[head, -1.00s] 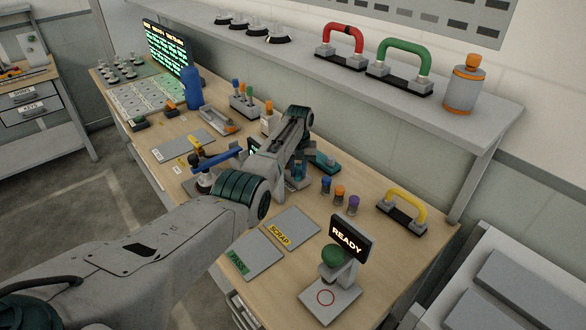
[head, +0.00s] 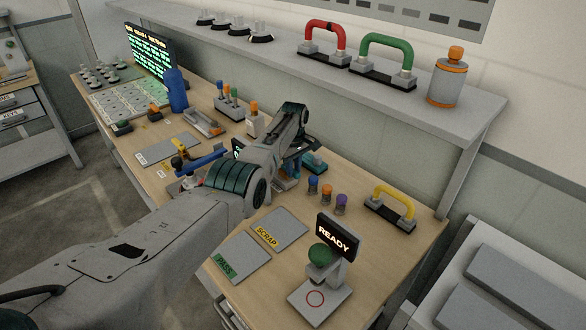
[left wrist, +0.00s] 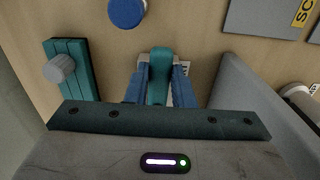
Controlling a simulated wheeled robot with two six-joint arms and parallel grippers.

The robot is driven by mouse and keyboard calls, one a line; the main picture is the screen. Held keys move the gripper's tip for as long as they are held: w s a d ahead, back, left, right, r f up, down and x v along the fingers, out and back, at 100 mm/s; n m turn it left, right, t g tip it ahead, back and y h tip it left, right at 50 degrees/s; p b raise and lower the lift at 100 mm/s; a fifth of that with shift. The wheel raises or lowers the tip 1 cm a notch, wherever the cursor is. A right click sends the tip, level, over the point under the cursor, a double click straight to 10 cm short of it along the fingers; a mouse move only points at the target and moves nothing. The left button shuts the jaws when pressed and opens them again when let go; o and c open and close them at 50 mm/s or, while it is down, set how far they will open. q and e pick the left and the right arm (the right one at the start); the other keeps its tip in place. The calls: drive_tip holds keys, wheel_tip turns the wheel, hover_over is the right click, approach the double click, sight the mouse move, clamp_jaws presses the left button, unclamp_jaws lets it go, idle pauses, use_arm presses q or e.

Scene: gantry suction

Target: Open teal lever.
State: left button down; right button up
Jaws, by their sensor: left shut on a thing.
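The teal lever (left wrist: 159,72) stands between the blue fingers of my left gripper (left wrist: 158,84) in the left wrist view. The fingers are shut on it, one on each side. A pale base shows just behind the lever. In the head view my left gripper (head: 289,172) is low over the bench, left of the capped vials; my own wrist hides most of the lever there. A separate teal block (left wrist: 70,72) with a grey knob is left of the lever in the wrist view; a teal block (head: 314,163) also shows behind the gripper in the head view. My right gripper is out of view.
Vials with blue (head: 313,182), orange and purple caps stand right of my gripper. The SCRAP plate (head: 285,228), PASS plate (head: 240,264) and READY stand (head: 333,262) are nearer. A yellow handle (head: 393,202) lies farther right. A shelf (head: 420,110) overhangs the bench's back.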

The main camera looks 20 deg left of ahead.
use_arm(q)
drive_tip(key=shift+w+r, duration=0.2)
idle(0.4)
drive_tip(key=c, duration=1.2)
unclamp_jaws()
drive_tip(key=shift+c, duration=0.2)
drive_tip(key=shift+s+d, duration=0.1)
